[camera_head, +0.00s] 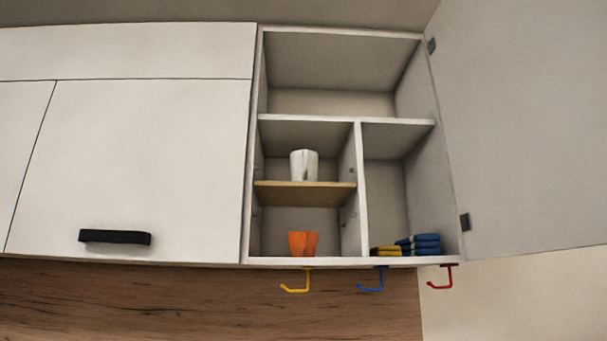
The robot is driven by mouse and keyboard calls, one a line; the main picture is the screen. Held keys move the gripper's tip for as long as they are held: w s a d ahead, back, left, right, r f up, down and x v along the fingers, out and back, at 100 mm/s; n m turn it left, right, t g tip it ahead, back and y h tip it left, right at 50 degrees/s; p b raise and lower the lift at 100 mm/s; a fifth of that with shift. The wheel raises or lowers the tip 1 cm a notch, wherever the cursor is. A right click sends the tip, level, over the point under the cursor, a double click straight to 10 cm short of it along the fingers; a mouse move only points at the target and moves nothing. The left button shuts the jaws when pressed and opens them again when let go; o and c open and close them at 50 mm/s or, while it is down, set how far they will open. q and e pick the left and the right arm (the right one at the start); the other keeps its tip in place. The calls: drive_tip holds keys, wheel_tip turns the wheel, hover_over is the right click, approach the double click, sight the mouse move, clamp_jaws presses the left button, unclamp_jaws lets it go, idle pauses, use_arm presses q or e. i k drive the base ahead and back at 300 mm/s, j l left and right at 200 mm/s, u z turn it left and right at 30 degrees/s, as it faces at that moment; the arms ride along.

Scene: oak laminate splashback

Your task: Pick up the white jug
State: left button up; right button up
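A white jug (304,165) stands upright on a thin wooden shelf (305,195) in the left compartment of the open wall cabinet. It sits near the middle of that shelf, with free space on both sides. Its handle cannot be made out clearly. Neither of my grippers is in the head view.
An orange cup (303,244) stands below the shelf. Folded yellow cloth (385,251) and blue cloths (420,244) lie in the right compartment. Yellow (297,285), blue (372,283) and red (442,281) hooks hang underneath. The open door (530,130) stands at the right.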

sight(305, 171)
drive_tip(key=i+l+z, duration=0.2)
drive_tip(key=z, duration=0.25)
drive_tip(key=i+l+z, duration=0.1)
drive_tip(key=z, duration=0.3)
drive_tip(key=i, duration=0.05)
